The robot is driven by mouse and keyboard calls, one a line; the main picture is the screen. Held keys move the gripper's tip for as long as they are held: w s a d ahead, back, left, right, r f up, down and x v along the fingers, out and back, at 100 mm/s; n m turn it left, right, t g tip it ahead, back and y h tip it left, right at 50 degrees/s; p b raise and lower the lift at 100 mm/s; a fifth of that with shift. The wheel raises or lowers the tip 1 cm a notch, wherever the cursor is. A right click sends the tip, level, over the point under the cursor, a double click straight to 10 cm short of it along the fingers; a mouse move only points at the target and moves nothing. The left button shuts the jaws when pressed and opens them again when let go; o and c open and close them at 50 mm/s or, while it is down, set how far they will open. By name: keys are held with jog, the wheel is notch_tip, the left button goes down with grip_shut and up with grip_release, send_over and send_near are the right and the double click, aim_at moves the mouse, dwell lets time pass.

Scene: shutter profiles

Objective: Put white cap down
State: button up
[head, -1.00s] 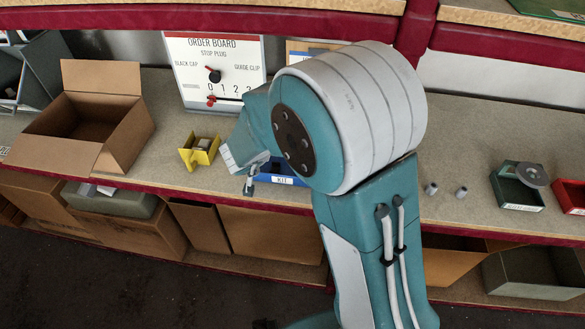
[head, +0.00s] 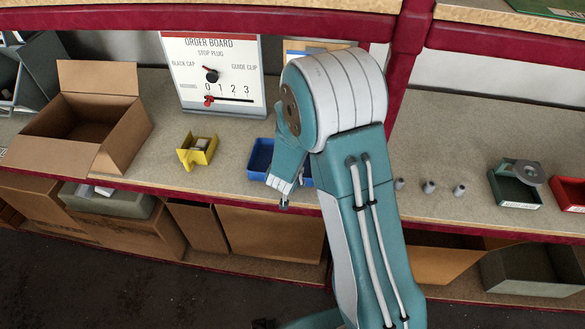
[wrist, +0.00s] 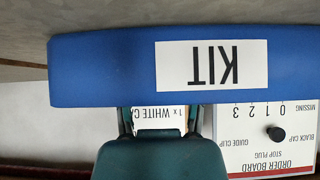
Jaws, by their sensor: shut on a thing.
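The blue KIT bin (head: 262,156) stands near the shelf's front edge, partly covered by my arm. In the wrist view, which is upside down, its labelled front wall (wrist: 110,75) crosses the picture. My gripper (wrist: 163,118) reaches past the rim of that wall, and its fingertips are hidden behind it. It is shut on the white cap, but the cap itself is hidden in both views. How far the cap is above the bin floor cannot be told. A card reading "1x WHITE C" (wrist: 158,112) shows between the fingers.
A yellow holder (head: 197,151) with a pale piece in it stands left of the bin. The order board (head: 215,75) is behind. An open cardboard box (head: 120,140) is at left. Small grey cylinders (head: 429,187), a green tray (head: 515,187) and a red tray (head: 570,195) are at right.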

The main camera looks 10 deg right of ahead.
jog(key=shift+f, duration=0.2)
jog(key=o, duration=0.8)
jog(key=shift+c, duration=0.2)
jog(key=s+a+r+n+y, duration=0.25)
jog(key=s+r, duration=0.45)
jog(key=r, duration=0.4)
jog(key=s+a+r+n+y, duration=0.1)
jog(key=s+a+r+y, duration=0.3)
jog(key=s+r, duration=0.55)
jog(key=s+d+r+g+h, duration=0.1)
jog(key=s+d+r, duration=0.2)
jog(key=s, duration=0.3)
jog(key=s+d+r+g+h, duration=0.1)
jog(key=s+d+r+h, duration=0.1)
jog(key=s+d+r, duration=0.2)
jog(key=shift+s+r+n+g, duration=0.15)
jog(key=shift+s+n+g, duration=0.3)
jog(key=shift+s, duration=0.7)
